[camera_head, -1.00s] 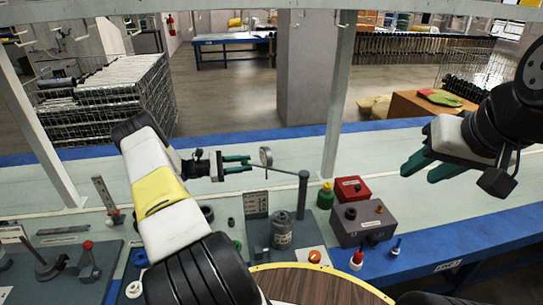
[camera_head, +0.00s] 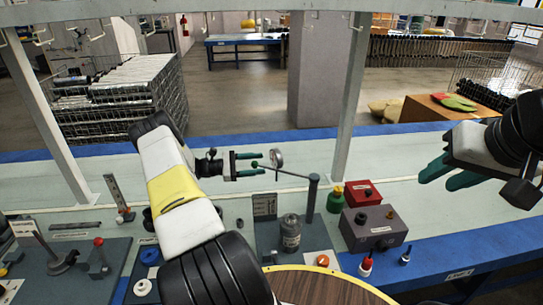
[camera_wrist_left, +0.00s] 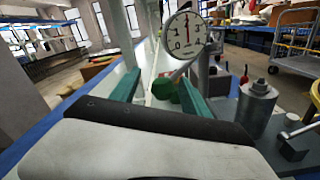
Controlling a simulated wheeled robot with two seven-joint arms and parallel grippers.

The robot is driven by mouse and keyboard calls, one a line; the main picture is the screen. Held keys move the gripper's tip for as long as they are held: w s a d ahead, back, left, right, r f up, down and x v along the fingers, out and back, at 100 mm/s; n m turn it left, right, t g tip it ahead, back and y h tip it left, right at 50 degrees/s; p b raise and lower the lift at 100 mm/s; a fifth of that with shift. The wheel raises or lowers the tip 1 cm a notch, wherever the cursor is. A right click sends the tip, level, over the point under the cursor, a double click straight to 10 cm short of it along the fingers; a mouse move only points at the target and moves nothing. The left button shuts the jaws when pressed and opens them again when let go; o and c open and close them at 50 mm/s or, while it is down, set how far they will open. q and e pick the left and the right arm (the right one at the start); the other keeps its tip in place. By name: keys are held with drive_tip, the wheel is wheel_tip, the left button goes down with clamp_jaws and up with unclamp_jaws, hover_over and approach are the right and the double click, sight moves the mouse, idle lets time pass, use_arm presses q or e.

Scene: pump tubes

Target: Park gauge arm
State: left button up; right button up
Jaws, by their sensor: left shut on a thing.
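The gauge arm (camera_head: 292,173) is a thin grey rod running left from the top of a dark post (camera_head: 313,196). It carries a round white dial gauge (camera_head: 276,158), also large in the left wrist view (camera_wrist_left: 186,34). A green knob (camera_head: 255,164) is at the rod's free end and shows between the fingers in the left wrist view (camera_wrist_left: 164,88). My left gripper (camera_head: 248,164) is shut on this knob, one green finger on each side. My right gripper (camera_head: 437,181) is at the right, fingers apart and empty, away from the gauge arm.
A metal cylinder (camera_head: 290,234) stands on a grey plate below the rod. A green bottle (camera_head: 335,200), a red box (camera_head: 362,193) and a grey box (camera_head: 374,228) stand right of the post. A white upright (camera_head: 353,95) rises behind. Fixtures fill the bench's left part.

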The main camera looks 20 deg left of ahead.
use_arm(q)
drive_tip(key=v, duration=0.7)
drive_tip(key=shift+s+a, duration=0.15)
drive_tip(key=shift+a, duration=0.2)
drive_tip(key=shift+f, duration=0.1)
drive_tip(key=m+g+y, duration=0.2)
drive_tip(key=m+g, duration=0.3)
approach(273, 151)
drive_tip(key=x, duration=0.4)
drive_tip(key=shift+s+d, duration=0.1)
drive_tip(key=shift+d, duration=0.15)
drive_tip(key=s+d+r+m+g+y, duration=0.2)
drive_tip(key=s+d+r+m+y, duration=0.3)
drive_tip(key=d+r, duration=0.5)
drive_tip(key=s+d+r+m+t+y, duration=0.1)
drive_tip(key=s+d+r+m+y, duration=0.1)
drive_tip(key=s, duration=0.6)
drive_tip(key=s+d+r+m+t+y, duration=0.2)
drive_tip(key=s+r+m, duration=0.2)
drive_tip(key=s, duration=0.4)
drive_tip(key=s+d+r+m+t+y, duration=0.1)
drive_tip(key=s+d+r+m+y, duration=0.1)
drive_tip(key=s, duration=0.6)
wheel_tip(273, 151, up, 2)
drive_tip(key=shift+s+d+r+m+t+y, duration=0.1)
drive_tip(key=shift+s+d+m+t+y, duration=0.25)
drive_tip(key=shift+d+m, duration=0.4)
drive_tip(key=shift+w+a, duration=0.1)
drive_tip(key=shift+a, duration=0.05)
